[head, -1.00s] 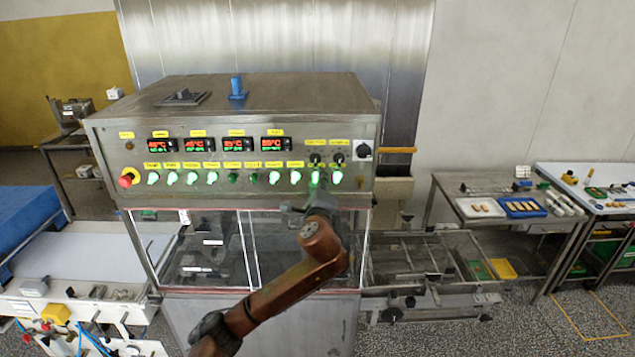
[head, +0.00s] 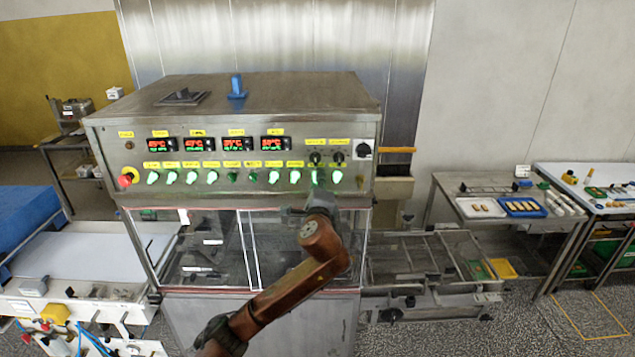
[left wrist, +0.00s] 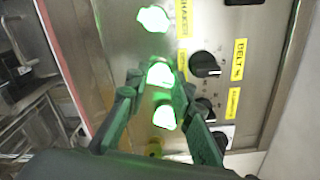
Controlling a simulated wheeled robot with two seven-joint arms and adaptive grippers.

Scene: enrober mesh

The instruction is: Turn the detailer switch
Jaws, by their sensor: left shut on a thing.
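The control panel (head: 105,150) carries a row of green-lit switches under yellow labels. My left gripper (head: 316,188) is at the second switch from the right end of the row and is shut on it. In the left wrist view the fingers (left wrist: 160,82) stand on either side of this lit switch (left wrist: 160,72). Its yellow label (left wrist: 182,64) is partly covered and I cannot read it. A lit switch labelled SHAKER (left wrist: 153,18) is on one side and another lit switch (left wrist: 165,117) is close on the other. My right gripper is not in view.
Black knobs (head: 338,157) sit just above the gripped switch; one knob (left wrist: 205,65) is beside the fingers in the wrist view. A red emergency button (head: 126,180) is at the panel's left. Clear guards (head: 200,250) lie below the panel. A table with trays (head: 480,207) stands right.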

